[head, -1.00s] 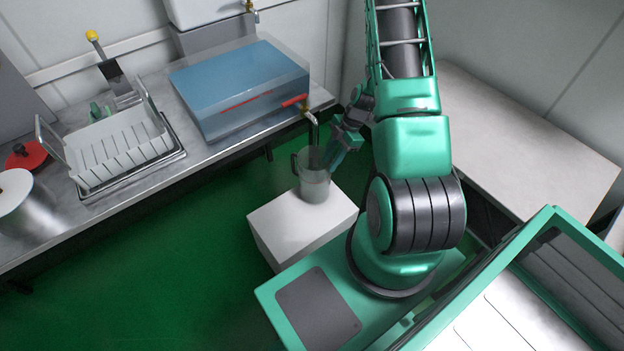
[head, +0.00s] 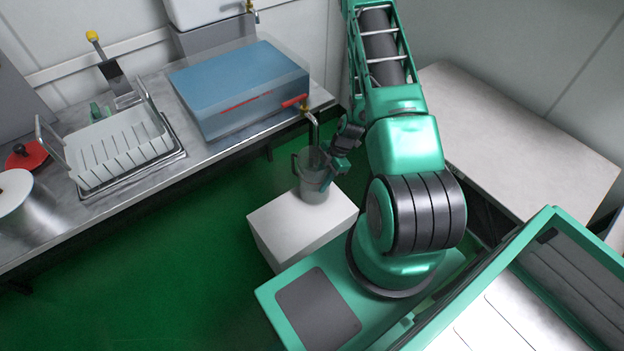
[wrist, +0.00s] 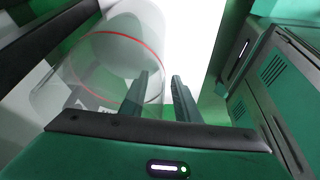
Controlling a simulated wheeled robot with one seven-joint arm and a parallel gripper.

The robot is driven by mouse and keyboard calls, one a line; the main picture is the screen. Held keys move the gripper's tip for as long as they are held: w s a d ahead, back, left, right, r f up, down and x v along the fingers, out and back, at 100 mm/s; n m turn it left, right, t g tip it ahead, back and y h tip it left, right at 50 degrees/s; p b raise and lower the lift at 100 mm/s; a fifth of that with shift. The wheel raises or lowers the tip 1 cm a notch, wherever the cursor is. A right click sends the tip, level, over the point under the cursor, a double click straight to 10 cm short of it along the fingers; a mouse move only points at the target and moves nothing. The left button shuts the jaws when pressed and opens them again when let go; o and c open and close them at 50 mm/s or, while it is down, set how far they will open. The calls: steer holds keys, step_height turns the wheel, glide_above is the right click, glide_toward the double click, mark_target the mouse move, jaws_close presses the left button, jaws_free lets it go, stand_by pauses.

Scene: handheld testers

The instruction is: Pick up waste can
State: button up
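A clear, see-through can (head: 313,190) with a handle on its left stands upright on a white block, under the tap. I take it to be the waste can. In the wrist view the can (wrist: 75,75) fills the left side, with a red ring line around it. My gripper (head: 338,174) is at the can's right side in the head view. In the wrist view my two fingers (wrist: 162,92) stand apart with a gap between them. The left finger overlaps the can's edge; I cannot tell whether it touches.
The white block (head: 280,232) stands on the green floor beside my base. A blue-filled tank (head: 240,90) with a red-handled tap (head: 310,120) is on the counter, its spout above the can. A dish rack (head: 115,150) is at left. A pale table (head: 520,140) is at right.

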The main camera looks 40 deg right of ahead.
steer(key=shift+f, duration=0.1)
jaws_close()
steer(key=shift+a, duration=0.1)
stand_by(1.3)
